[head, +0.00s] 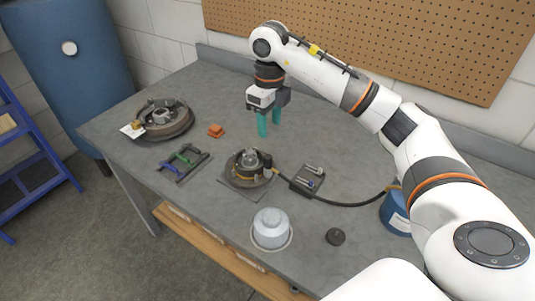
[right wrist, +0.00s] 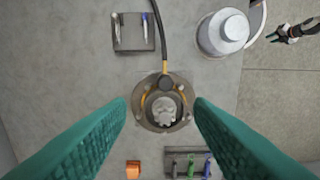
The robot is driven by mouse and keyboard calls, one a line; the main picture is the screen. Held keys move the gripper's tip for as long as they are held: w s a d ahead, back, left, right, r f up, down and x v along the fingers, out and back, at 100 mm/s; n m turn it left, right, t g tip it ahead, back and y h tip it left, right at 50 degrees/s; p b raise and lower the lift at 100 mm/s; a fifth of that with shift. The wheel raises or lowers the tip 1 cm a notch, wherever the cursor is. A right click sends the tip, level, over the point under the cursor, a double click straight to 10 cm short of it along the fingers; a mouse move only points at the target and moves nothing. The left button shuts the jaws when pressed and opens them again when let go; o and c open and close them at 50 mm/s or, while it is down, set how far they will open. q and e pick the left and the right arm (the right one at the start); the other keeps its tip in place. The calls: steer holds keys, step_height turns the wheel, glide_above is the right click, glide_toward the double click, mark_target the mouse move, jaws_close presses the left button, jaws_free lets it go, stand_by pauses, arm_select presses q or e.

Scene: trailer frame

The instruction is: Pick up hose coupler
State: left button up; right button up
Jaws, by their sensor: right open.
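A black hose runs to a round metal hub assembly (head: 243,176) in the middle of the bench. At its end is a brass-coloured fitting, likely the hose coupler (right wrist: 165,66), touching or close to the hub's edge; which, I cannot tell. The hub (right wrist: 148,118) also shows in the right wrist view, between and beyond the fingers. My right gripper (head: 269,122) is open and empty, pointing down above the bench, behind the hub in the head view. Its two teal fingers (right wrist: 160,112) stand wide apart in the right wrist view.
A dark tray (head: 298,188) with small tools and a grey domed canister (head: 270,228) stand near the hub.

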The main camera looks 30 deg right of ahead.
steer(key=p, duration=0.2)
glide_above(268, 156)
steer(key=f, duration=0.5)
steer(key=shift+s+d+f, duration=0.1)
steer(key=shift+s+f, duration=0.1)
steer(key=shift+f, duration=0.15)
steer(key=shift+w+f, duration=0.1)
steer(key=shift+f, duration=0.2)
step_height(268, 156, down, 4)
steer(key=shift+f+p, duration=0.2)
steer(key=shift+p, duration=0.6)
steer(key=shift+f, duration=0.35)
arm_select(q)
steer(key=r, duration=0.1)
steer(key=s+r, duration=0.1)
steer(key=r, duration=0.1)
steer(key=shift+s+a+r, duration=0.3)
arm_select(e)
steer(key=shift+c, duration=0.2)
